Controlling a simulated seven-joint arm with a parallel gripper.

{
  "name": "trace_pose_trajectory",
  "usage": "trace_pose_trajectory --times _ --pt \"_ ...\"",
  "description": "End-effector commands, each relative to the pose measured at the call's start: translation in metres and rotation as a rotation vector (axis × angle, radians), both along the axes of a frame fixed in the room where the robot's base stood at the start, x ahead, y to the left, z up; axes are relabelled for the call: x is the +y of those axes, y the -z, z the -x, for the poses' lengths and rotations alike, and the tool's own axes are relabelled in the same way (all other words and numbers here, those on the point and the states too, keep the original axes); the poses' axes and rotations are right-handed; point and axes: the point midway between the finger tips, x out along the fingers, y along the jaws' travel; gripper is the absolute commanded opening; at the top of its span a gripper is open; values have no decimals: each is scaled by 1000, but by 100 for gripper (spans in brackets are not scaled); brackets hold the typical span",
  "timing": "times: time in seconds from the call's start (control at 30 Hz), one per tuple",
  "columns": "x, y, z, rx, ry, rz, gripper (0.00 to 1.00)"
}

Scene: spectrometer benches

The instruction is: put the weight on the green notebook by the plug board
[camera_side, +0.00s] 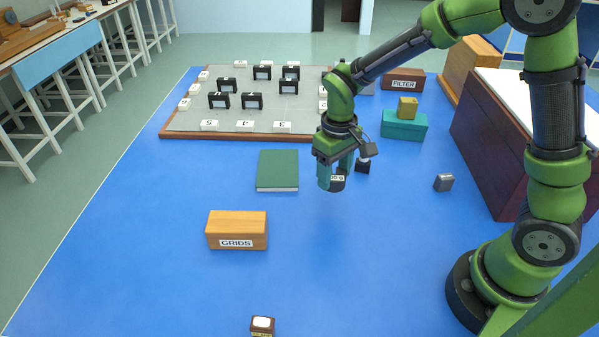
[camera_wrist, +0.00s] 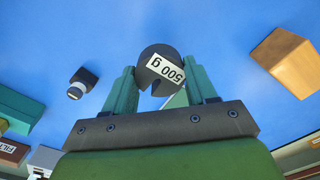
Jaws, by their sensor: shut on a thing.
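The weight (camera_side: 338,184) is a dark cylinder with a white label, which reads "500 g" in the wrist view (camera_wrist: 152,54). My gripper (camera_side: 336,174) is shut on it and holds it above the blue table; both fingers flank it in the wrist view (camera_wrist: 163,84). The green notebook (camera_side: 278,171) lies flat and bare on the table, left of my gripper in the side view. The plug board (camera_side: 228,114), a grey panel in a wooden frame with black plugs and white number tags, lies just behind the notebook.
A wooden GRIDS box (camera_side: 237,225) stands in front of the notebook. A small black item with a pale top (camera_side: 363,166) is close right of my gripper. Table between gripper and notebook is clear.

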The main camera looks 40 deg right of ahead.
Motion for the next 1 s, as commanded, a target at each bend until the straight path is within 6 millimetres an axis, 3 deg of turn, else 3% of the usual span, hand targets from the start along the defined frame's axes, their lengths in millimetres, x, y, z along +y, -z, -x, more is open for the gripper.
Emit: trace_pose_trajectory --times 0.2,0.5,0.87,1.0 --pt "7 6 -56 -3 -1 0 4" --pt "15 11 -114 -3 -2 0 4" --pt "18 13 -135 -2 -3 1 4" --pt "17 37 -133 2 -3 0 4"
